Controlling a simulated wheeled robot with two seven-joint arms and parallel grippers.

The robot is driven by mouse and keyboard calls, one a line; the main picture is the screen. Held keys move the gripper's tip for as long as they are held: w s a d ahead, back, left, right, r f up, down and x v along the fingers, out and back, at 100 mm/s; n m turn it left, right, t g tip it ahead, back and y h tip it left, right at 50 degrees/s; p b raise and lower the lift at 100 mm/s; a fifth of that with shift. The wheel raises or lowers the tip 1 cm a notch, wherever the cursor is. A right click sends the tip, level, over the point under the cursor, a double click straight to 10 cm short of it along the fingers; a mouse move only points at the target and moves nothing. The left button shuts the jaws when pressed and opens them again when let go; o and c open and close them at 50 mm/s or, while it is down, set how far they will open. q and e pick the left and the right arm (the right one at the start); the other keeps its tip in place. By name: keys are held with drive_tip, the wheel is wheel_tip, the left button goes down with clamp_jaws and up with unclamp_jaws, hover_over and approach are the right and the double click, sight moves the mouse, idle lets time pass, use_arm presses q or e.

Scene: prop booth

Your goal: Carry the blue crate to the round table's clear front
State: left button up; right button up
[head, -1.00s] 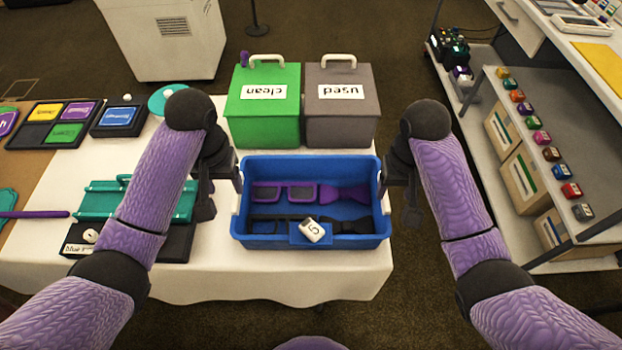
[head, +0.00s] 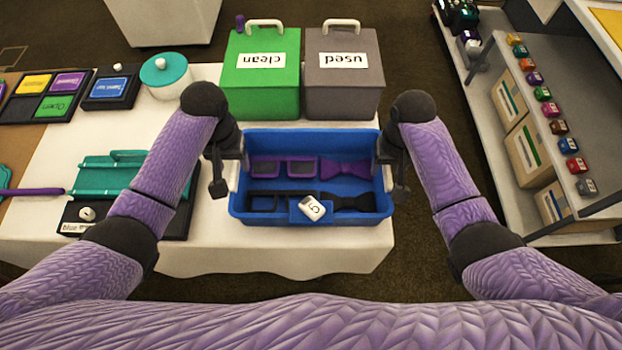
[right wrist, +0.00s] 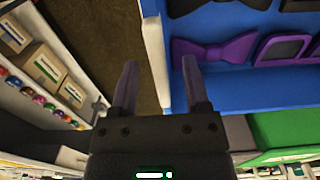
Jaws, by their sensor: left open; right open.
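The blue crate (head: 285,215) stands on a white-clothed table (head: 300,255), near its front edge. In it lie purple glasses (head: 285,168), a purple bow tie (head: 347,170), black glasses (head: 268,202) and a black bow tie (head: 356,203). A white tag marked 5 (head: 312,208) is at its front. My left gripper (head: 229,170) is open at the crate's left end. My right gripper (head: 391,172) is open at the right end; in the right wrist view its fingers (right wrist: 158,88) stand either side of the crate's white end handle (right wrist: 155,50). No round table is in view.
A green "clean" box (head: 262,85) and a grey "used" box (head: 343,85) stand close behind the crate. A teal tray (head: 115,175) and a round teal-lidded pot (head: 164,72) are to the left. A shelf unit (head: 560,80) stands right, across dark floor (head: 425,240).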

use_arm(q)
drive_tip(key=shift+f, duration=1.15)
use_arm(e)
drive_tip(key=shift+f, duration=1.15)
use_arm(q)
clamp_jaws()
use_arm(e)
clamp_jaws()
